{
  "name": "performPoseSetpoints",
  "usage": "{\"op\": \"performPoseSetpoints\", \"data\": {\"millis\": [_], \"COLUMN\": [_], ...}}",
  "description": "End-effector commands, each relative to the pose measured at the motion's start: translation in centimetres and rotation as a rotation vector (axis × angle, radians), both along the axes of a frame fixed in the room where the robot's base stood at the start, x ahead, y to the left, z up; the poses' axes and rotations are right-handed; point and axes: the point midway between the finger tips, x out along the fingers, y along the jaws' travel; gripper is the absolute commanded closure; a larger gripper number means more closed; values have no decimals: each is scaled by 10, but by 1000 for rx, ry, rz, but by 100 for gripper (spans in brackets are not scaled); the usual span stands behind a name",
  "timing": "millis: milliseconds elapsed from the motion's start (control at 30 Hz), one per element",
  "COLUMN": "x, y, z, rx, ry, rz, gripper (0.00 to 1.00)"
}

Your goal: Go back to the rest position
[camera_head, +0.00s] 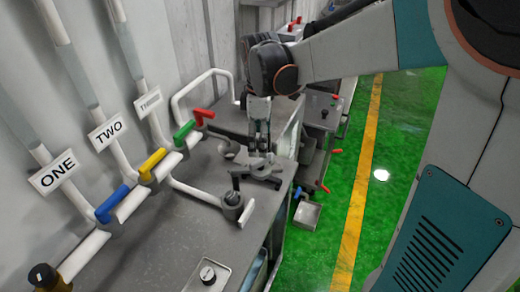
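My gripper (261,150) points down over the far right part of the grey bench (190,243). It is small in this view, and I cannot tell whether its fingers are open or shut. A grey bracket-like part (266,176) lies at or just under the fingertips. I cannot tell whether they touch it. A dark knob on a grey stub (233,200) stands nearer, left of and below the gripper.
Pipes signed ONE (57,173) and TWO (107,132) run along the left wall. They carry a blue (112,203), yellow (152,163) and green handle (184,133). A red handle (203,115) sits beyond. Green floor with a yellow stripe (357,205) lies open at right.

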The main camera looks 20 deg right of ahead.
Motion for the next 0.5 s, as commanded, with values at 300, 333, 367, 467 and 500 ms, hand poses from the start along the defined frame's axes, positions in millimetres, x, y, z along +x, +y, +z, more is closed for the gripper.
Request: {"op": "performPoseSetpoints", "data": {"millis": [300, 333, 367, 467, 500], "x": [0, 0, 0, 0, 0], "y": [0, 0, 0, 0, 0], "z": [12, 12, 12, 12, 12], "rx": [0, 0, 0, 0, 0], "ry": [0, 0, 0, 0, 0], "rz": [0, 0, 0, 0, 0], "gripper": [24, 24, 24, 24, 24]}}
